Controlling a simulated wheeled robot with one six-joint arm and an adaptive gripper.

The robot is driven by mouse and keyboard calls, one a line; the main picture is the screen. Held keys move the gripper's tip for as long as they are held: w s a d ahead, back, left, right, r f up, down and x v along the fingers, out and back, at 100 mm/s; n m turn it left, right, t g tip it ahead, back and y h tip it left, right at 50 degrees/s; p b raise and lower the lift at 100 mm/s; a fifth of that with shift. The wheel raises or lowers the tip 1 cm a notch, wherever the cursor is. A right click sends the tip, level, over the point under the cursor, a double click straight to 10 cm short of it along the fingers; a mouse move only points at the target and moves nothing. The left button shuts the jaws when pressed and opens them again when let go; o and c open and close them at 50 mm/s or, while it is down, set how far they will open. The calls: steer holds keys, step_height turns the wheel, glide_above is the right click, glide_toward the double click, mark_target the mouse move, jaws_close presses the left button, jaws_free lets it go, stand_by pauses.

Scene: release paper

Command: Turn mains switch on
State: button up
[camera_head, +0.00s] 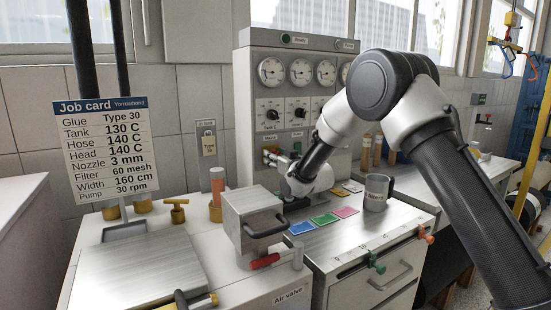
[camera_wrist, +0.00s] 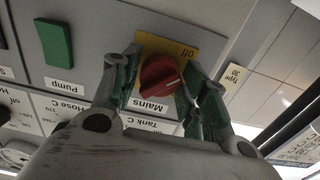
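The mains switch is a red rotary knob (camera_wrist: 160,79) on a yellow plate (camera_wrist: 153,44) in the wrist view, above an upside-down "Mains" label. A white mark on the knob points to the right of the picture. The word "off" shows near the plate's upper right; the rest of the plate's marking is hidden. My gripper (camera_wrist: 160,76) has one finger on each side of the knob, apart and close to it. I cannot tell whether either finger touches it. In the head view my gripper (camera_head: 273,160) is at the lower left of the control panel (camera_head: 252,85).
A green Pump button (camera_wrist: 54,44) lies beside the switch in the wrist view. In the head view a metal box with a handle (camera_head: 252,218) stands close below the gripper. A steel mug (camera_head: 376,192) and coloured cards (camera_head: 325,219) sit on the bench to the right.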

steer(key=c, duration=0.5)
steer(key=shift+o, duration=0.2)
steer(key=shift+m, duration=0.3)
steer(key=m, duration=1.2)
steer(key=shift+m, duration=0.3)
steer(key=m, duration=0.4)
steer(key=shift+m, duration=0.3)
steer(key=shift+f, duration=0.1)
